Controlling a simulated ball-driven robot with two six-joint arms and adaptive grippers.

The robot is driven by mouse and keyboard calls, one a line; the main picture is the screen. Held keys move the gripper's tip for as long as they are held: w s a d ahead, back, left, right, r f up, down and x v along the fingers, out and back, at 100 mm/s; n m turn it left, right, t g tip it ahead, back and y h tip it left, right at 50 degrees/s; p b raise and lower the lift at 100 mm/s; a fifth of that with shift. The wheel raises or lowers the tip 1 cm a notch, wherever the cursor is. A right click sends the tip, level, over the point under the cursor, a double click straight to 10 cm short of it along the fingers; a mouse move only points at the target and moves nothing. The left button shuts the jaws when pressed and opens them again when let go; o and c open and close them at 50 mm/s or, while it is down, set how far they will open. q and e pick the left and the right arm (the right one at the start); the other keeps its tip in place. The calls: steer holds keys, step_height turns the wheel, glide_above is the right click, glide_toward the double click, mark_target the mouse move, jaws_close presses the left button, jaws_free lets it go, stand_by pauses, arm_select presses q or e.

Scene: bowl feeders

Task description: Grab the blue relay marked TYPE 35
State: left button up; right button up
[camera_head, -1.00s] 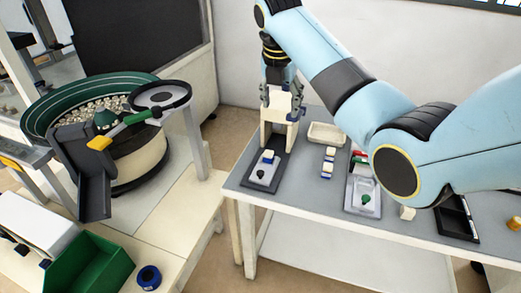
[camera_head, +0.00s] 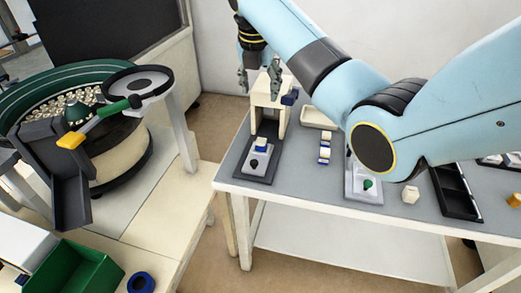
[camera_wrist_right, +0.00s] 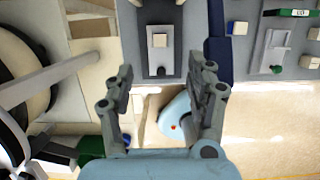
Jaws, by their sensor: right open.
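Several small blue-and-white blocks that look like relays are in the head view. One (camera_head: 262,143) sits on a dark-based fixture (camera_head: 247,176) at the table's left end. Two more, a far one (camera_head: 328,140) and a near one (camera_head: 324,157), stand at mid-table. A dark blue piece (camera_head: 290,97) is beside the top of a cream stand (camera_head: 265,97). No TYPE 35 marking is readable. My right gripper (camera_head: 259,83) is open and empty at the stand's top. Its spread fingers (camera_wrist_right: 163,92) show in the right wrist view. My left gripper is out of view.
The grey table (camera_head: 290,180) also holds a cream tray (camera_head: 316,115), a grey fixture with a green knob (camera_head: 364,190) and a black tray (camera_head: 455,190). A bowl feeder (camera_head: 110,160) and a green bin (camera_head: 75,272) are at left.

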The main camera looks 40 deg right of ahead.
steer(key=b, duration=0.7)
glide_toward(261, 140)
steer(key=x, duration=0.4)
steer(key=shift+d+f+b, duration=0.15)
steer(key=shift+d+b, duration=0.2)
steer(key=shift+b, duration=0.05)
steer(key=x, duration=0.1)
steer(key=b+x, duration=0.1)
steer(key=x, duration=0.3)
steer(key=shift+a+f, duration=0.2)
steer(key=shift+a, duration=0.05)
jaws_close()
